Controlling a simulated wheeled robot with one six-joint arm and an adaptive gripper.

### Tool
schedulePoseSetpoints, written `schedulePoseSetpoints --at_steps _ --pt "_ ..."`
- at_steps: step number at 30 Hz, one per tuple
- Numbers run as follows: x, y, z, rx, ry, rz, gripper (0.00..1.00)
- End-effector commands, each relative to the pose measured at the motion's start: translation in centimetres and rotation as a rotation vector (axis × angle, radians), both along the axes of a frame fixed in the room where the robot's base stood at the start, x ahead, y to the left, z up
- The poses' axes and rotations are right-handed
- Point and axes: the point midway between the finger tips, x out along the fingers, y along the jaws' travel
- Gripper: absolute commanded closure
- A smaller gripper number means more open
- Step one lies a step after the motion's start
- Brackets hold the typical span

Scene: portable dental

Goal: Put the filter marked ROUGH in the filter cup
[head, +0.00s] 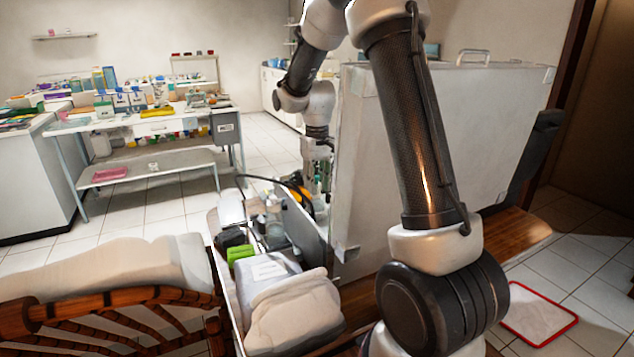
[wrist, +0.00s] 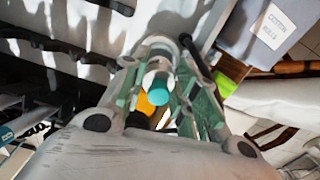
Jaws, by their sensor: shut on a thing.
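In the wrist view my gripper (wrist: 166,82) is closed around a small round piece with a white and teal surface (wrist: 161,98). The fingers hide much of it, and no ROUGH marking is readable. An orange part (wrist: 147,104) shows just beside it, between the fingers; I cannot tell whether it touches. In the head view my gripper (head: 318,175) points down into the open case, beside a yellow-orange and black item (head: 302,190). What it holds is too small to make out there. I cannot pick out the filter cup in either view.
The case's raised lid (head: 470,130) stands right of my gripper. A cluttered table (head: 150,120) stands farther back.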

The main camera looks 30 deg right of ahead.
Motion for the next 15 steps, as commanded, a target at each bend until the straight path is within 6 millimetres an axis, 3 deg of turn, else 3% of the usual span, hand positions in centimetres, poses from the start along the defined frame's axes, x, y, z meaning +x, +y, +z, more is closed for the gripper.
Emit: schedulePoseSetpoints --at_steps 15 --pt "0.0 0.0 -1.7 0.0 0.002 0.0 0.84"
